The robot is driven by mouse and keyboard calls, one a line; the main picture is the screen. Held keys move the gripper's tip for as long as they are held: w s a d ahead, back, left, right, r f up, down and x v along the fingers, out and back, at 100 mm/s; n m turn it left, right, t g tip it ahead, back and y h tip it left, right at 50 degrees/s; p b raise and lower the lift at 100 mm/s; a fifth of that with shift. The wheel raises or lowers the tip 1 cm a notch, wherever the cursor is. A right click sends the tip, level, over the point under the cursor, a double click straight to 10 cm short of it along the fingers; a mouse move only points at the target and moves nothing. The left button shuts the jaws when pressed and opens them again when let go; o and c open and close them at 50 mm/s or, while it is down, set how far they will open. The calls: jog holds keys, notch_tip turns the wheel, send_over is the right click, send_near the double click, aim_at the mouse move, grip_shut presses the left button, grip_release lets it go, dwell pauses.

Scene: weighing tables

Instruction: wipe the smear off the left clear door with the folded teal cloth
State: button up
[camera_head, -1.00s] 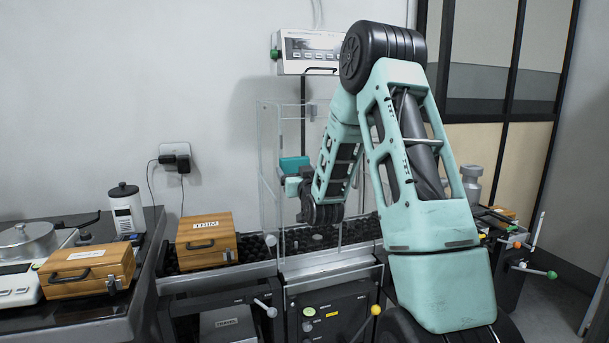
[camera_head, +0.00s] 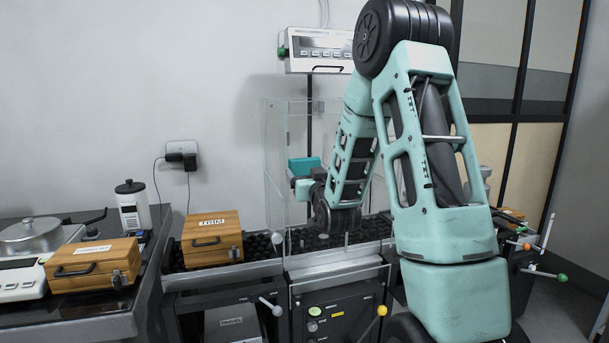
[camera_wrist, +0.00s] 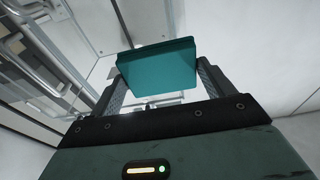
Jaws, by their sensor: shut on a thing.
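The folded teal cloth (camera_wrist: 156,70) is held between the two fingers of my gripper (camera_wrist: 158,88) in the wrist view. In the head view the teal cloth (camera_head: 304,167) is at the left end of my arm, in front of or against the clear enclosure. My gripper (camera_head: 304,184) is shut on it. The left clear door (camera_head: 275,150) stands upright at the enclosure's left side. I cannot tell whether the cloth touches the door. I cannot make out the smear in either view.
A wooden box (camera_head: 212,240) stands left of the enclosure, and another wooden box (camera_head: 93,268) is on the left table. A weighing display (camera_head: 318,50) hangs above. Lever knobs (camera_head: 382,310) stick out at the front. My arm hides the enclosure's right part.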

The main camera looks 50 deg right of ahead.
jog(key=shift+s+a, duration=0.1)
jog(key=shift+s, duration=0.15)
jog(key=shift+r+b+v, duration=0.1)
jog(key=shift+b+v, duration=0.15)
jog(key=shift+v, duration=0.5)
jog(key=shift+r+b+v, duration=0.15)
jog(key=shift+b+v, duration=0.05)
jog(key=shift+v, duration=0.55)
